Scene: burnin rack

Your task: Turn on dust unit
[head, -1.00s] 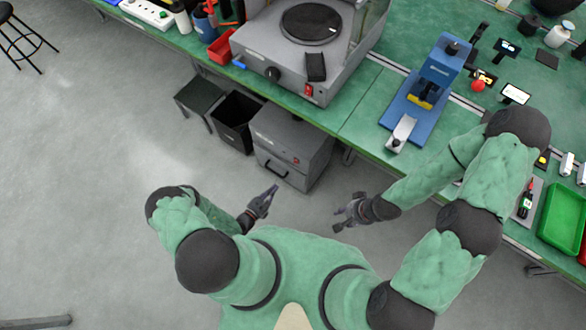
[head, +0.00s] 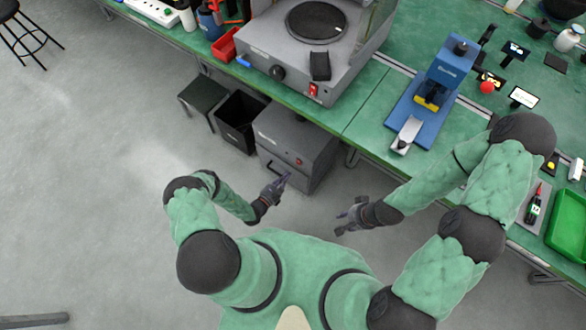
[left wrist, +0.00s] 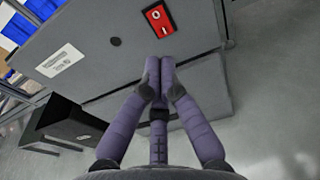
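The dust unit is a grey box (head: 292,140) on the floor under the green bench, with a small red switch (head: 299,162) on its front. In the left wrist view the red rocker switch (left wrist: 158,19) shows on the dust unit's grey front (left wrist: 105,40), above and ahead of my fingertips. My left gripper (head: 284,180) is just in front of the dust unit; in the left wrist view its fingertips (left wrist: 158,72) are together with nothing between them. My right gripper (head: 343,222) is out to the right, apart from the unit, with its fingers spread and empty.
A black bin (head: 238,122) and a dark stool (head: 203,97) stand left of the dust unit. The green bench (head: 365,110) overhangs it and carries a grey turntable machine (head: 285,52) and a blue press (head: 437,80). Floor in front is clear.

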